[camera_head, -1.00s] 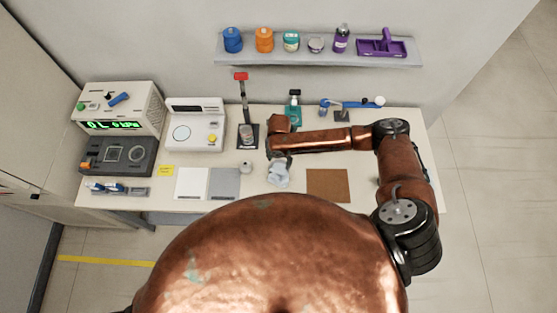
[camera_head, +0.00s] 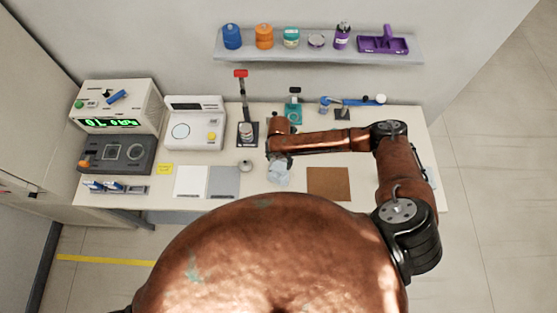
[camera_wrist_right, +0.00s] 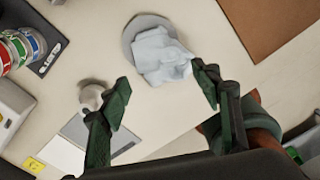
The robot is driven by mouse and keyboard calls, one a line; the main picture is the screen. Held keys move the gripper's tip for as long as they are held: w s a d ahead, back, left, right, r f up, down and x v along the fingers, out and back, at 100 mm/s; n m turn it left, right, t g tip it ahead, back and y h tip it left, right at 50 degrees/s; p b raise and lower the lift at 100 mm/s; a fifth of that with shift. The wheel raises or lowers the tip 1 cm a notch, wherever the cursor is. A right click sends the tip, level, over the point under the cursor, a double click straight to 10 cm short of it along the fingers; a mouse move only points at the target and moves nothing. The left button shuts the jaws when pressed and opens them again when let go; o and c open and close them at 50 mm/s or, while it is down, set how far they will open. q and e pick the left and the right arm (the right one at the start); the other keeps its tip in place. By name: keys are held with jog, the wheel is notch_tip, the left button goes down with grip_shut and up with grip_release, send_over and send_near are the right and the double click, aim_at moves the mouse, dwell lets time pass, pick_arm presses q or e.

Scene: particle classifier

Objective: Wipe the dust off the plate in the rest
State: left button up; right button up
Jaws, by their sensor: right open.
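A crumpled pale blue-white cloth (camera_wrist_right: 160,55) lies on a round grey dish (camera_wrist_right: 133,34) in the right wrist view. In the head view the cloth (camera_head: 278,174) is on the table just below my right gripper (camera_head: 278,157). In the wrist view my right gripper (camera_wrist_right: 161,78) is open and empty, its green fingertips on either side of the cloth's near edge. I cannot tell which object is the plate in the rest; a low grey holder (camera_head: 130,190) with blue-and-white pieces stands at the table's front left. My left gripper is not in view.
A small round metal piece (camera_head: 245,166) is left of the cloth; a brown mat (camera_head: 329,183) is right. White (camera_head: 189,182) and grey (camera_head: 223,182) squares lie left. A red-handled stand (camera_head: 247,140) is behind. Instruments fill the back left. A wall shelf (camera_head: 320,52) holds containers.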

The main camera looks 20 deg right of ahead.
jog(key=shift+f, duration=0.65)
grip_shut()
dwell(1.5)
jog(key=shift+b, duration=0.3)
